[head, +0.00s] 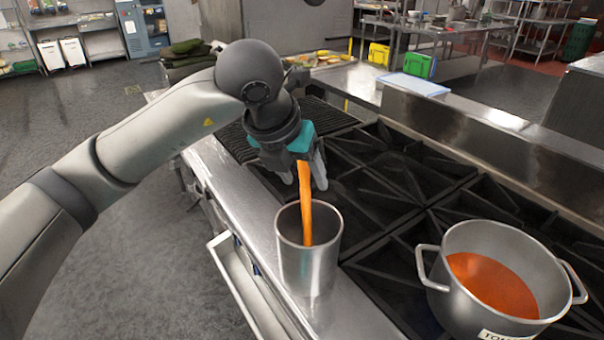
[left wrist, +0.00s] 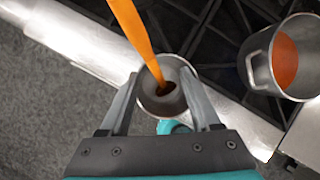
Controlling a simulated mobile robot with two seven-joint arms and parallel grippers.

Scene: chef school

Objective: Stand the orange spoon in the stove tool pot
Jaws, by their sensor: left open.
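The steel tool pot (head: 310,265) stands upright on the metal ledge at the stove's front edge. The orange spoon (head: 306,205) has its lower end inside the pot, and its handle rises steeply toward my left gripper (head: 304,185). That gripper is just above the pot with its fingers spread apart, one on each side of the handle. In the left wrist view, the spoon (left wrist: 135,30) runs down into the mouth of the pot (left wrist: 172,65), seen between the open fingers (left wrist: 160,76). The spoon's lower tip is hidden inside the pot. My right gripper is not in view.
A large pot of red soup (head: 497,284) stands on the black burner grates (head: 390,185), right of the tool pot. A steel back ledge (head: 490,130) borders the stove. A blue-white board (head: 412,84) lies behind. The floor at left is open.

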